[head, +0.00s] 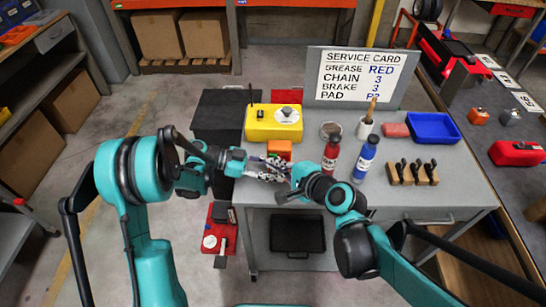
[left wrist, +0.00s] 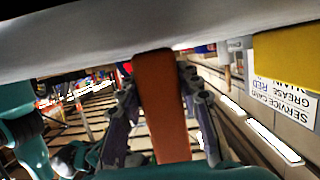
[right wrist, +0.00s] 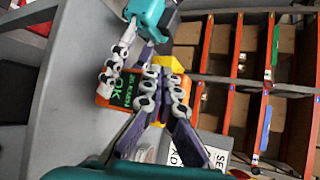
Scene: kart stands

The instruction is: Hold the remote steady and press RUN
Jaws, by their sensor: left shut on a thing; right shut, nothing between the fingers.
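The orange remote (head: 279,148) is at the table's front-left edge in the head view, in front of the yellow box. My left gripper (head: 264,166) is shut on it; in the left wrist view its orange body (left wrist: 163,110) is between the fingers. The right wrist view shows the remote's dark screen (right wrist: 121,88) with green letters, including "OK". My right gripper (head: 285,172) is shut and empty, its fingertips (right wrist: 158,84) close beside the screen. I cannot tell whether they touch the remote. The RUN button is not discernible; fingers cover part of the remote.
The yellow box (head: 261,132) stands just behind the remote. A red bottle (head: 331,156) and a blue bottle (head: 365,158) stand close to my right arm. A wooden block with dark handles (head: 424,175) is farther right. The service card (head: 359,76) stands at the table's back.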

